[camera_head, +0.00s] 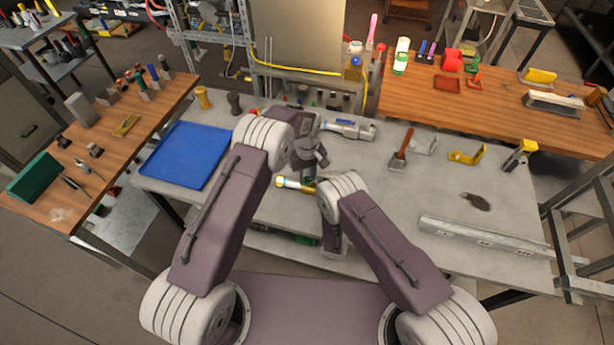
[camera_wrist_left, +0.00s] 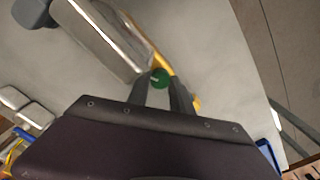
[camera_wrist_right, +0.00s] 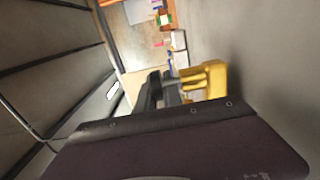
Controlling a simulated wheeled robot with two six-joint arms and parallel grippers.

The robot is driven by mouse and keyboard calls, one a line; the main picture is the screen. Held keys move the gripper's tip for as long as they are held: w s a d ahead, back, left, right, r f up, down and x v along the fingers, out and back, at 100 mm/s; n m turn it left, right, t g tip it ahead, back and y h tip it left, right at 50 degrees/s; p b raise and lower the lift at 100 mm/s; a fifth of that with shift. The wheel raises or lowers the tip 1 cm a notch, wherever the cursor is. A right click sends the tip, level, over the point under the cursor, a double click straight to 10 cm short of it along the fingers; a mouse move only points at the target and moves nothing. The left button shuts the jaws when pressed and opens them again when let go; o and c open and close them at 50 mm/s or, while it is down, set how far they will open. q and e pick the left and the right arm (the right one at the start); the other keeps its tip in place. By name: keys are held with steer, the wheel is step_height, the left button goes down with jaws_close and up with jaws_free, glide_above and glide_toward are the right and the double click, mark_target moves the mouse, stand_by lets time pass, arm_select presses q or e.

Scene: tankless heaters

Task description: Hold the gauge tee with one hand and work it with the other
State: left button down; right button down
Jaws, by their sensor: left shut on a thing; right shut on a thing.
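The gauge tee (camera_head: 290,183) shows in the head view as a short brass-coloured piece with a pale end, above the grey bench. My left gripper (camera_head: 308,176) comes down over its right end, by a green part. In the left wrist view the left fingers (camera_wrist_left: 160,95) are shut around a round green part (camera_wrist_left: 159,77), with a yellow length behind it. In the right wrist view the right fingers (camera_wrist_right: 165,92) are shut at a thick brass-yellow body (camera_wrist_right: 205,78). The exact contact there is partly hidden. In the head view my right arm hides its own gripper.
The grey bench (camera_head: 385,205) has a blue tray (camera_head: 187,155) at left. A metal fitting (camera_head: 348,128), a red-handled scraper (camera_head: 402,149), yellow brackets (camera_head: 468,155) and a long metal channel (camera_head: 485,238) lie on it. Wooden benches flank it. The bench's middle right is fairly clear.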

arm_select(q)
steer(key=shift+m, duration=0.8)
steer(key=c, duration=1.1)
jaws_free()
steer(key=shift+d, duration=0.1)
